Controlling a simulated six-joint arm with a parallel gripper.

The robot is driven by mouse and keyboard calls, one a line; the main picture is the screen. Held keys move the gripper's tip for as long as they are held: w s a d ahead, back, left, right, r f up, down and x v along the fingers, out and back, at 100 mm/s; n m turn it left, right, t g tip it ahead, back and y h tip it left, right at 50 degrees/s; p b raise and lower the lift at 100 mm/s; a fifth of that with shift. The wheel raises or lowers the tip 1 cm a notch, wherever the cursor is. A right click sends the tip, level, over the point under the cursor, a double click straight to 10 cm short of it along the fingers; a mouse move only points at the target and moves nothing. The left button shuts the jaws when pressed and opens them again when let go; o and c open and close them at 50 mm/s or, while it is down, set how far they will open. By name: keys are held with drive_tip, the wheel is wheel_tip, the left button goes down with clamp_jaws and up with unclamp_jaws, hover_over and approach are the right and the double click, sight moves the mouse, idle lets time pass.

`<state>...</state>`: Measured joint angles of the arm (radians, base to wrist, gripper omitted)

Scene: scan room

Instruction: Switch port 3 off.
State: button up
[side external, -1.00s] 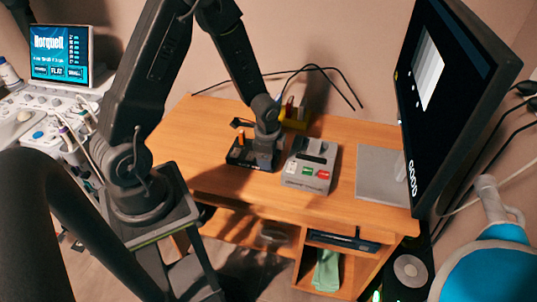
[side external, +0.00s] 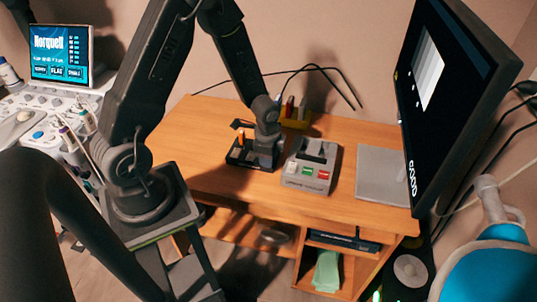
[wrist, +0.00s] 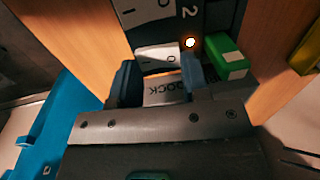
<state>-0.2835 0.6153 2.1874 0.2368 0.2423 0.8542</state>
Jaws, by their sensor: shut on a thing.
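A black switch unit (side external: 240,160) lies on the wooden desk, left of a grey box. In the wrist view its face (wrist: 215,16) shows a white rocker beside a printed 2 (wrist: 146,12) and another white rocker (wrist: 158,56) below it. A small light (wrist: 190,43) glows next to that lower rocker. My gripper (side external: 266,160), with blue fingers in the wrist view (wrist: 162,82), is shut on a grey piece lettered LOCK (wrist: 165,91), at the lower rocker. The fingers partly hide the rocker and its number; its position is unclear.
The grey box (side external: 300,182) with green and red buttons stands close to the right of my gripper. A yellow holder (side external: 296,124) is behind, and a grey pad (side external: 382,175) lies further right. A green block (wrist: 228,60) sits beside the right finger. The desk's left part is clear.

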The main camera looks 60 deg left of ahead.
drive_tip(key=shift+a, duration=0.1)
drive_tip(key=shift+w+g+h, duration=0.1)
drive_tip(key=shift+g+h, duration=0.4)
drive_tip(key=o, duration=0.9)
